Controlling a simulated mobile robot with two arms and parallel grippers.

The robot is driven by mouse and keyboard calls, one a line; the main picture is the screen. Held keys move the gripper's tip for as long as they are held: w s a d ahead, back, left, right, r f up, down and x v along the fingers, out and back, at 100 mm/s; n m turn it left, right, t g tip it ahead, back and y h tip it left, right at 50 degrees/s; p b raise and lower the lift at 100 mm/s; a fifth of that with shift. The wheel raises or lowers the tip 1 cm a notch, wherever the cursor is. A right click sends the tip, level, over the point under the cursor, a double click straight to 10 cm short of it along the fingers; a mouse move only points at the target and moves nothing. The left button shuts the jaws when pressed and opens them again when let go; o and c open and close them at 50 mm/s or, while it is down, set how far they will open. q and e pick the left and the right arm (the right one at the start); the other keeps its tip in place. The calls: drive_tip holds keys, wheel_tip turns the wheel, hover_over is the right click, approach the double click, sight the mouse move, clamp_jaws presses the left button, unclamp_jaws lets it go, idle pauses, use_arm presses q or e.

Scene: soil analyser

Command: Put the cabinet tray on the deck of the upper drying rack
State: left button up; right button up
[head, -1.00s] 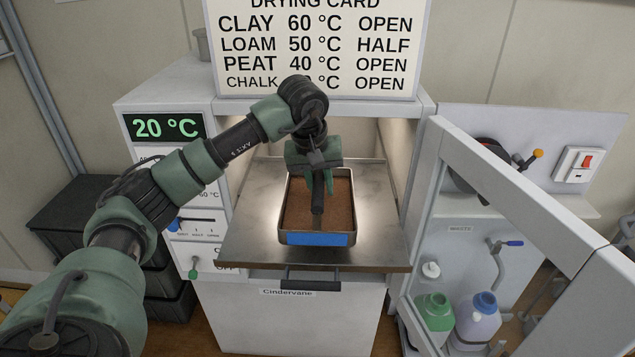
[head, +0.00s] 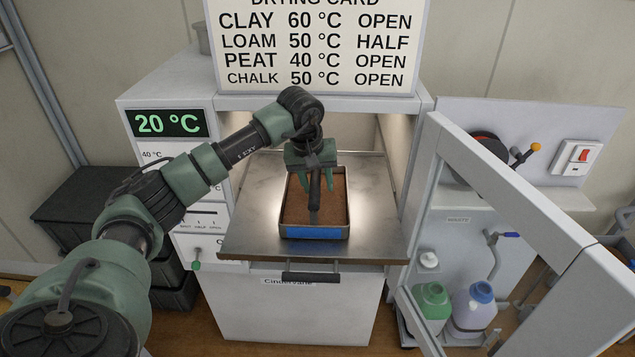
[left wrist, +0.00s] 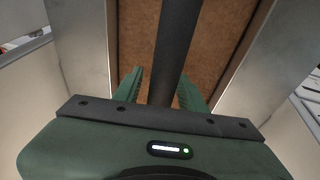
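The cabinet tray (head: 315,232) is a shallow metal tray of brown soil with a blue front label. It rests on the metal shelf (head: 260,225) that sticks out of the open cabinet. A dark upright post (head: 315,195) rises from the tray's middle. My left gripper (head: 315,184) points down over the tray, with its green fingers apart on either side of the post. In the left wrist view the fingers (left wrist: 160,90) flank the post (left wrist: 176,45), with soil beyond. My right gripper is not in view. I cannot identify the upper drying rack in these views.
The cabinet's glazed door (head: 510,215) stands open at the right. A drying card (head: 318,45) stands on the cabinet, whose display (head: 166,123) reads 20 °C. Bottles (head: 475,305) stand low at the right. Dark crates (head: 80,215) are stacked at the left.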

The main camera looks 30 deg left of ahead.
use_arm(q)
drive_tip(key=shift+r, duration=0.15)
drive_tip(key=b+v, duration=0.1)
drive_tip(key=v, duration=1.1)
drive_tip(key=shift+b, duration=0.4)
